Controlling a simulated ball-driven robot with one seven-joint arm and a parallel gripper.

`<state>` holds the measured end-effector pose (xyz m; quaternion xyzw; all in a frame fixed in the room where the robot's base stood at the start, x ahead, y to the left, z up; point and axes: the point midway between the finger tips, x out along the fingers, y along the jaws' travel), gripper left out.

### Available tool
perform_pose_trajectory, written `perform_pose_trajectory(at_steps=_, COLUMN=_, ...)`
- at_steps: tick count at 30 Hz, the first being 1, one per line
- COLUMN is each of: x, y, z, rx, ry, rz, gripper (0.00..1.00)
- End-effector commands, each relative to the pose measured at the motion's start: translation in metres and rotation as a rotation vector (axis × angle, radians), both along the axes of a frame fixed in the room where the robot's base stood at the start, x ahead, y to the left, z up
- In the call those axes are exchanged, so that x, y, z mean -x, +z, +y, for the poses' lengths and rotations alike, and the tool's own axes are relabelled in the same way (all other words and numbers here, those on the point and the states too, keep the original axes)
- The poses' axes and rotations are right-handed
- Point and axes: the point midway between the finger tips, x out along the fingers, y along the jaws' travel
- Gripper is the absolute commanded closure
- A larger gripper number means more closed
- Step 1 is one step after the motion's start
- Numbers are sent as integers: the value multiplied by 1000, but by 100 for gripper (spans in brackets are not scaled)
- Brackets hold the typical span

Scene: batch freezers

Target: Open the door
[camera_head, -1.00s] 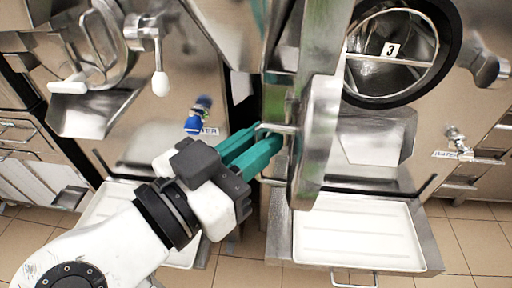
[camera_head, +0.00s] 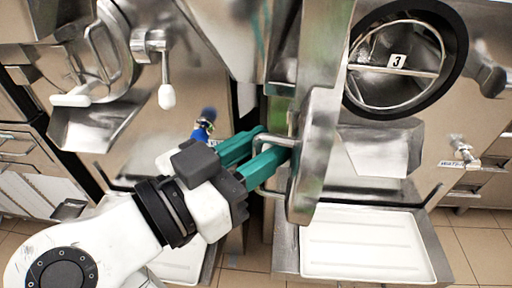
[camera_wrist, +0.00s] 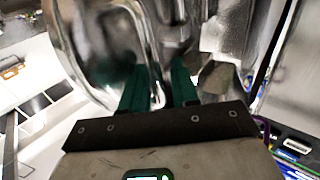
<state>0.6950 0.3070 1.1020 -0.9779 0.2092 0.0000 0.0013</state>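The freezer door (camera_head: 318,140) is a rounded steel door, seen nearly edge-on in the head view. It stands swung out from the round black-rimmed opening (camera_head: 398,97) marked 3. A steel loop handle (camera_head: 280,138) sticks out from its left side. My gripper (camera_head: 274,142) has two teal fingers at this handle. The fingers are spread apart, one reaching into the loop. In the wrist view the fingers (camera_wrist: 160,88) also stand apart in front of shiny metal. Exact contact with the handle cannot be made out.
A white tray (camera_head: 366,243) sits below the opening. A second freezer with a white-knobbed lever (camera_head: 166,95) stands at left, with a blue-handled tap (camera_head: 201,131) between. Another tap (camera_head: 464,150) is at right. Tiled floor (camera_head: 478,240) shows below.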

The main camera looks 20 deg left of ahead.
Motion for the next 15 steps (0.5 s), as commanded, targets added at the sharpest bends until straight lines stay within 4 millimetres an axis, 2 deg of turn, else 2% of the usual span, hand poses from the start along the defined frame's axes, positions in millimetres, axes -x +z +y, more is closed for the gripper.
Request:
perform_pose_trajectory(at_steps=8, x=11, y=-1, z=6, rx=0, ry=4, rz=0, gripper=70)
perform_pose_trajectory(at_steps=15, x=50, y=-1, z=23, rx=-1, ry=5, rz=-3, gripper=70)
